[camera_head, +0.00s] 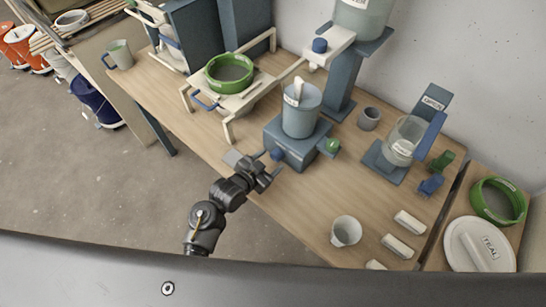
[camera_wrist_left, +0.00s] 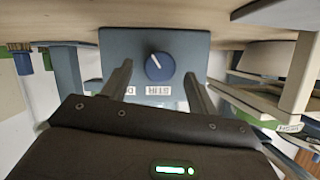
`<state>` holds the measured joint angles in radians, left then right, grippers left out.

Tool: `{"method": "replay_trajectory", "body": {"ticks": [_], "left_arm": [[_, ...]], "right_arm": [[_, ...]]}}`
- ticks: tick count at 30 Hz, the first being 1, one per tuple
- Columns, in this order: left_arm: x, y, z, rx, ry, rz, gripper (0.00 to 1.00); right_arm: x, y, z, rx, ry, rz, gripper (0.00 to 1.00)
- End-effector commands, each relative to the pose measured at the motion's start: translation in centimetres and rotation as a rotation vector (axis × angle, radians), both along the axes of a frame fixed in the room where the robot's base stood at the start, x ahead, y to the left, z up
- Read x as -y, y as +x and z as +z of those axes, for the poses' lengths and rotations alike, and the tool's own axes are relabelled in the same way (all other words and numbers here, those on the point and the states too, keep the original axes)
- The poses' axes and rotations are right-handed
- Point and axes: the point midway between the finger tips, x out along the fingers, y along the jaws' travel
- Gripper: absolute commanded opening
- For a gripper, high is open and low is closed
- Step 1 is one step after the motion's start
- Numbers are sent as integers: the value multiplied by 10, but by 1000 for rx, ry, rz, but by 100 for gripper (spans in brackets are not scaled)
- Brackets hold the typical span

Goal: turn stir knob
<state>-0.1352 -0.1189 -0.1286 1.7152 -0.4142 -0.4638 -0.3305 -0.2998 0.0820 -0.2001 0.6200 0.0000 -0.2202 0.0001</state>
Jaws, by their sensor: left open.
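The stir knob is a round dark blue dial with a white pointer line (camera_wrist_left: 160,66) on the front of a blue-grey stirrer base (camera_head: 291,160). In the head view the knob (camera_head: 277,154) faces the left gripper. A blue-grey cup (camera_head: 301,118) stands on the base. My left gripper (camera_head: 264,168) is open just in front of the knob. In the left wrist view its fingers (camera_wrist_left: 159,74) stand on either side of the knob, with visible gaps. Contact is not seen. My right gripper is not in view.
A green knob (camera_head: 333,146) is on the base's right side. A white cup (camera_head: 346,231) and pale blocks (camera_head: 397,246) sit toward the table's front right. A white frame with a green ring (camera_head: 230,68) stands behind left. The wooden table (camera_head: 300,200) is bare in front of the base.

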Motion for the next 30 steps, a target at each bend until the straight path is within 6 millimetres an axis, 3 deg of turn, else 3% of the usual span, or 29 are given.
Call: {"method": "replay_trajectory", "body": {"ticks": [6,16,26,30], "left_arm": [[10,16,-8,-1,0,1,59],[11,18,-9,0,1,1,59],[11,18,-9,-1,1,0,16],[11,18,-9,-4,-3,0,14]], "right_arm": [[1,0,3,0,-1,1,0],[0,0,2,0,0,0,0],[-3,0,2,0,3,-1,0],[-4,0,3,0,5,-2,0]]}}
